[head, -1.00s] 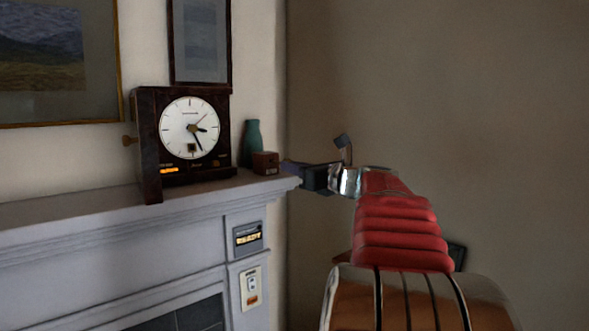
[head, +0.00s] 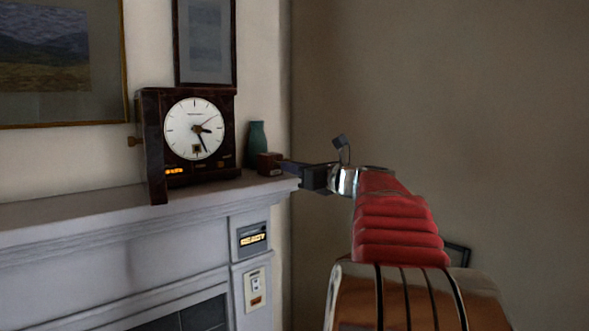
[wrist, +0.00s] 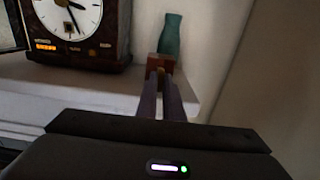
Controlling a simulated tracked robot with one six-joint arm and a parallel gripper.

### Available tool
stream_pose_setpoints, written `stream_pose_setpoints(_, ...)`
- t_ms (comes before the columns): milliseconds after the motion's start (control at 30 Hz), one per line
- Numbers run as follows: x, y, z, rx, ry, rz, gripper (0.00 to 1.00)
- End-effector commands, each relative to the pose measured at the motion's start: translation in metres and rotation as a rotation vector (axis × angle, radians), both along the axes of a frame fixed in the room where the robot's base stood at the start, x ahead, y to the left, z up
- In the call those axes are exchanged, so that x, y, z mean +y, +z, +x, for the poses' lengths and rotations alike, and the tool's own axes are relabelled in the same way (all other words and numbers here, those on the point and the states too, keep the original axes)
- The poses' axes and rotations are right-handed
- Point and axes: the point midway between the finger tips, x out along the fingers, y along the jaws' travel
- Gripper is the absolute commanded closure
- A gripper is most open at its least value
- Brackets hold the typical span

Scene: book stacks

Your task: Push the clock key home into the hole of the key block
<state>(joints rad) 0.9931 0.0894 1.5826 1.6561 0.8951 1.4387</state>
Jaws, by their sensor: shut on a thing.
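The key block (head: 268,164) is a small reddish-brown wooden block near the right end of the mantel. In the wrist view the key block (wrist: 152,62) stands straight ahead of my fingertips. My gripper (head: 279,163) reaches in from the right, its fingertips right at the block. In the wrist view my gripper (wrist: 160,80) has its two dark fingers close together, shut on the clock key (wrist: 161,71). Only a small brass-coloured bit of the key shows, against the block's near face. The hole is hidden, and I cannot tell how deep the key sits.
A dark clock (head: 195,135) with a white dial and a brass knob on its side stands left of the block. A teal vase (head: 256,144) stands just behind the block. The mantel (head: 90,222) ends just right of the block. A panel (head: 252,238) below reads "READY".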

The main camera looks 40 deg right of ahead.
Motion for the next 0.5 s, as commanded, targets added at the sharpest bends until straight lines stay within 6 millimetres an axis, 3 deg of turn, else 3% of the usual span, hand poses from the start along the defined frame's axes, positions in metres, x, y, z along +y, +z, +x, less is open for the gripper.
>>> stream_pose_setpoints(500, -0.0011, 0.0002, 0.0089, 0.0, -0.001, 0.0, 1.0)
